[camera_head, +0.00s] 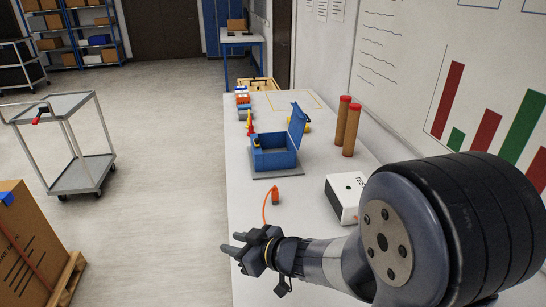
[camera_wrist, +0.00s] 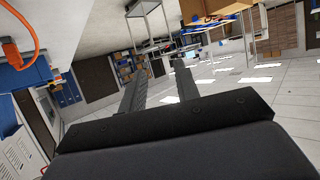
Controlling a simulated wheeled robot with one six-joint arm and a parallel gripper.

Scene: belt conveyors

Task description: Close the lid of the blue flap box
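The blue flap box (camera_head: 272,160) sits on a grey base plate on the white table in the head view. Its blue lid (camera_head: 299,127) stands open, raised on the right side of the box. My gripper (camera_head: 229,243) is at the table's left edge, nearer to the camera than the box and well apart from it. In the wrist view my gripper (camera_wrist: 160,70) shows two separated fingers with nothing between them. A blue shape at the left edge of the wrist view may be the box, but I cannot tell.
An orange plug with a cord (camera_head: 275,196) lies between my gripper and the box. A white box (camera_head: 346,197) and two brown tubes (camera_head: 347,128) stand to the right. A red-and-yellow cone (camera_head: 249,124) and small coloured items are behind. A cart (camera_head: 75,140) stands left on open floor.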

